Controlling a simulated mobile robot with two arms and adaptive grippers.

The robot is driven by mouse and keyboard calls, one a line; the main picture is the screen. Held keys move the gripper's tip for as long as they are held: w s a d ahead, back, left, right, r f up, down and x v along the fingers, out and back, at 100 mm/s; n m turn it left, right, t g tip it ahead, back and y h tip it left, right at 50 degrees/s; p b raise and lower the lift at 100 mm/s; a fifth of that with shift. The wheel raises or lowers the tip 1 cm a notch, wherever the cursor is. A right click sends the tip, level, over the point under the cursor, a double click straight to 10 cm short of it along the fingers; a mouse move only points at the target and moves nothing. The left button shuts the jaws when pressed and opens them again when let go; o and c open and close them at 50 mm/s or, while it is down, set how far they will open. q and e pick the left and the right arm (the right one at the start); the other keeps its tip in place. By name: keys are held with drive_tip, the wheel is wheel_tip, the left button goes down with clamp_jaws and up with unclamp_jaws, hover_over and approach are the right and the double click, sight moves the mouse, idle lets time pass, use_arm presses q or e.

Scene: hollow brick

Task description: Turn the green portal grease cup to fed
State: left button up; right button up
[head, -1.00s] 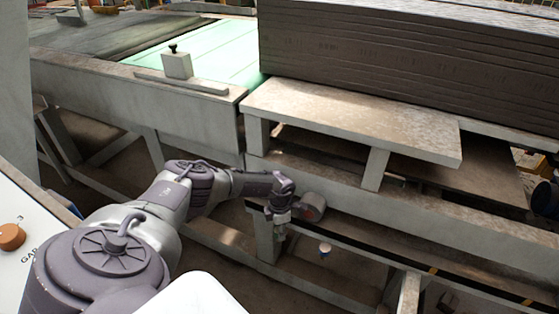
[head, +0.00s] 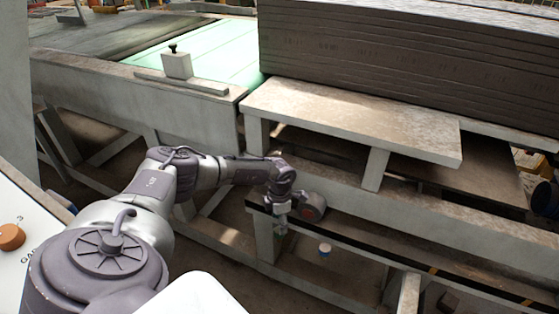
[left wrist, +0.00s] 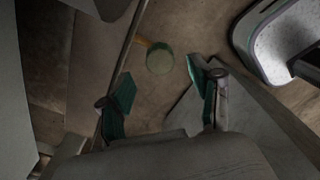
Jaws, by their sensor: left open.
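In the left wrist view, a round, dull green cup (left wrist: 160,58) with a short orange-brown stem at its upper left lies ahead of my left gripper (left wrist: 161,84). I take it for the green portal grease cup. The gripper's green-padded fingers are spread apart, with the cup beyond and roughly between the tips, no contact visible. In the head view my left gripper (head: 280,233) points down beside the lower frame rail; I cannot make out the green cup there. A small pale cup with a bluish top (head: 325,249) stands to its right. My right gripper is not in view.
A long dark rail (head: 400,254) runs just right of my left gripper. A grey frame leg (head: 264,238) stands close behind it. Above is a grey shelf (head: 350,120) and a brown slab stack (head: 400,55). A panel with an orange knob (head: 11,237) is at far left.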

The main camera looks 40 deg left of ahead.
use_arm(q)
wheel_tip(320, 180, up, 7)
idle(0.3)
idle(0.4)
